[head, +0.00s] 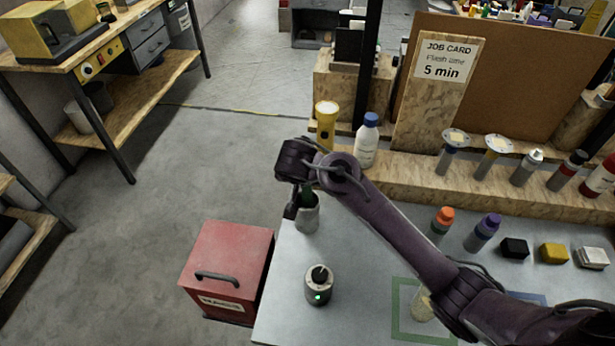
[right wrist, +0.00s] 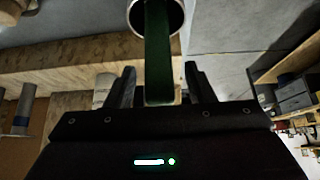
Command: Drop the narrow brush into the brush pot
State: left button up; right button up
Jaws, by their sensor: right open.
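The brush pot (head: 307,217) is a grey metal cup standing at the table's back left edge; its round rim (right wrist: 178,28) shows at the top of the right wrist view. A flat dark-green piece, apparently the narrow brush (right wrist: 158,60), stands in the pot's mouth and reaches out toward my gripper; a bit of it shows in the head view (head: 308,194). My right gripper (right wrist: 159,72) is just above the pot, its fingers apart on either side of the green piece with gaps visible. The arm partly hides it in the head view. My left gripper is in neither view.
A grey knob device (head: 318,287) with a green light stands in front of the pot. A red box (head: 228,268) is left of the table. A yellow torch (head: 326,122) and white bottle (head: 367,142) stand behind. Orange-capped (head: 440,222) and purple-capped bottles (head: 483,233) are right.

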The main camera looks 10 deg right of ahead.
dwell(0.3)
jog(key=s, duration=0.1)
jog(key=s+a, duration=0.1)
jog(key=s, duration=0.1)
jog(key=s+a+p, duration=0.1)
jog(key=s, duration=0.1)
jog(key=shift+a, duration=0.1)
dwell(0.4)
